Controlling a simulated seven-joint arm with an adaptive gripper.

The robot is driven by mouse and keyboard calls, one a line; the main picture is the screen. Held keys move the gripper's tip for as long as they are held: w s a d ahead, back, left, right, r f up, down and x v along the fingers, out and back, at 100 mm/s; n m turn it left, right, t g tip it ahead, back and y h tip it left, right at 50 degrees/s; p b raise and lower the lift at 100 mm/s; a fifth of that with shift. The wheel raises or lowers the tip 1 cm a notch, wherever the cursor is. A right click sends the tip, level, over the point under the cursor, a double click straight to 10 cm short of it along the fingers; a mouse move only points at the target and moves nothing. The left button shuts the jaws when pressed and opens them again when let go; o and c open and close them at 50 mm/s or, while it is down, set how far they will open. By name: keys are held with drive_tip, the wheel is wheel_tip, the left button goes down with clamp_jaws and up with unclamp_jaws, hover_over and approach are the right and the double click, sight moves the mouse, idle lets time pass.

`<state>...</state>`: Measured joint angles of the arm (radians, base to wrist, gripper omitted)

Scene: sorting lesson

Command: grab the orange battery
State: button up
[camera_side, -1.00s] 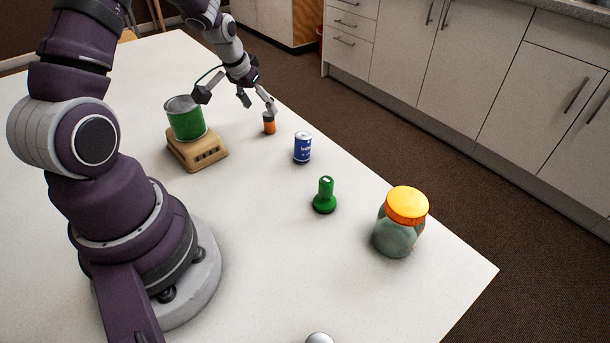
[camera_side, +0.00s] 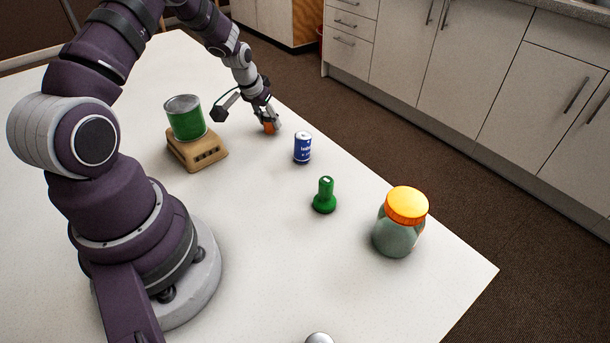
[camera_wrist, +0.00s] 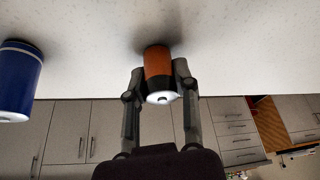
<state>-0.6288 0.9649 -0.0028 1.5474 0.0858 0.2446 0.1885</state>
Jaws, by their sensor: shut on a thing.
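The orange battery (camera_side: 269,128) is at the far side of the white table, between the fingers of my gripper (camera_side: 268,122). In the wrist view the battery (camera_wrist: 157,66) shows an orange body, a dark band and a pale metal end. My gripper (camera_wrist: 160,84) has one finger against each side of it there. The gripper is shut on the battery. I cannot tell whether the battery's base touches the table.
A blue can (camera_side: 303,148) stands close to the right of my gripper. A green tin (camera_side: 186,124) sits on a tan block (camera_side: 207,152) to the left. A green knobbed piece (camera_side: 325,196) and an orange-lidded jar (camera_side: 396,236) stand nearer. A silver round thing (camera_side: 319,338) is at the bottom edge.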

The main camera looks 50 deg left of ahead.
clamp_jaws()
